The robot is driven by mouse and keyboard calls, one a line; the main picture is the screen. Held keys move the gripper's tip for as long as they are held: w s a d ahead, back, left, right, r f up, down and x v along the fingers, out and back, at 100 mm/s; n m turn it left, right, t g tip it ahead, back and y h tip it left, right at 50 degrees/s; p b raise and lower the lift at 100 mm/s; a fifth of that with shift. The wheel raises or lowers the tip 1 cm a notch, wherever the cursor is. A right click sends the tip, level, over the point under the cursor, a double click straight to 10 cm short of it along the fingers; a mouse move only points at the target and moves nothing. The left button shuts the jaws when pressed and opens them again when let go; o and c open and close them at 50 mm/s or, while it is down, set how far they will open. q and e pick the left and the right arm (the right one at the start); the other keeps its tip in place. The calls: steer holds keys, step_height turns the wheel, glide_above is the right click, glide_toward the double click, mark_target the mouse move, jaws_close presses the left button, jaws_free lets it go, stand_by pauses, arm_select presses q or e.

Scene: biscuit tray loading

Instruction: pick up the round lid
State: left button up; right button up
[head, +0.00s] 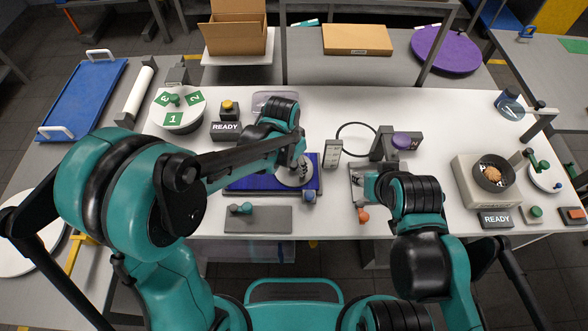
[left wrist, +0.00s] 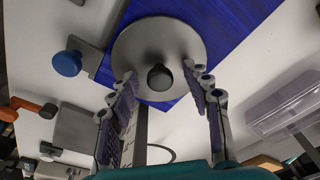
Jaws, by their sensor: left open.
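The round lid is a grey disc with a dark knob at its centre. In the left wrist view the lid (left wrist: 135,42) lies over a blue surface (left wrist: 235,22). In the head view the lid (head: 290,179) shows partly below my left gripper (head: 297,168), on the blue tray (head: 240,184). My left gripper (left wrist: 162,76) is open, its fingers on either side of the knob in the picture, with gaps on both sides. I cannot tell how far the fingertips are above the lid. My right gripper (head: 360,190) is by a grey fixture; its fingers are mostly hidden by the arm.
A blue knob (left wrist: 67,63) on a grey block is beside the tray. A clear plastic box (left wrist: 285,105) lies to the right in the wrist view. A grey plate (head: 270,222) lies at the table's front edge. A scale-like station with a dark bowl (head: 492,183) stands at right.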

arm_select(q)
jaws_close()
steer(key=shift+r, duration=0.1)
